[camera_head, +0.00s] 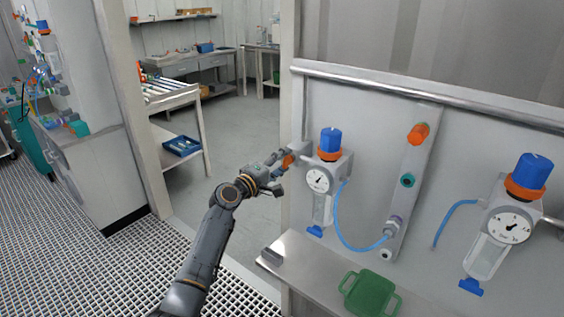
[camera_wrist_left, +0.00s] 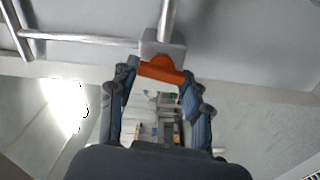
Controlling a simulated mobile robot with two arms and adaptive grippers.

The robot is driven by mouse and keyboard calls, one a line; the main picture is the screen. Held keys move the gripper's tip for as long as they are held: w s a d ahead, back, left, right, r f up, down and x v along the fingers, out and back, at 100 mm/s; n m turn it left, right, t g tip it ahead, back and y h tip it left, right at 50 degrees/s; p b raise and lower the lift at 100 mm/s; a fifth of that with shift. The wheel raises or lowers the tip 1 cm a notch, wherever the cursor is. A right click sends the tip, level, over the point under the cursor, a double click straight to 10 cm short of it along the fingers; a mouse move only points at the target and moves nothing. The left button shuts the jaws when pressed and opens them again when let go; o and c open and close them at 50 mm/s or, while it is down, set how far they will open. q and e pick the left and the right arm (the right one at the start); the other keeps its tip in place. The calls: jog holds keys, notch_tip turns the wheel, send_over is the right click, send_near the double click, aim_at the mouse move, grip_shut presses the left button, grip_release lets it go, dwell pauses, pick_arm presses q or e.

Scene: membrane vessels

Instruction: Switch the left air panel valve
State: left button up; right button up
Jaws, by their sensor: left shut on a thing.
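The left air panel valve (camera_head: 288,160) is a small orange handle at the left edge of the panel, beside the left regulator. My left gripper (camera_head: 279,167) is at this handle, partly covering it in the head view. In the left wrist view the orange handle (camera_wrist_left: 161,71) lies crosswise between the fingertips of my left gripper (camera_wrist_left: 160,77), which is shut on it. A grey block (camera_wrist_left: 161,47) with a pipe is behind the handle. The left regulator (camera_head: 319,178) has a blue knob and a round gauge. My right gripper is not in view.
A second regulator (camera_head: 507,222) is at the right of the panel. An orange fitting (camera_head: 418,133) sits on a grey strip between them. A metal shelf (camera_head: 315,268) below carries a green tray-like object (camera_head: 369,293). A blue hose (camera_head: 347,228) hangs near the left regulator.

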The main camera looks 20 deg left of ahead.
pick_arm(q)
jog(key=shift+f, duration=0.1)
dwell(0.3)
jog(key=o, duration=1.2)
jog(key=shift+c, duration=0.2)
jog(key=shift+s, duration=0.1)
jog(key=v, duration=1.1)
jog(key=shift+s+a, duration=0.15)
jog(key=shift+s, duration=0.25)
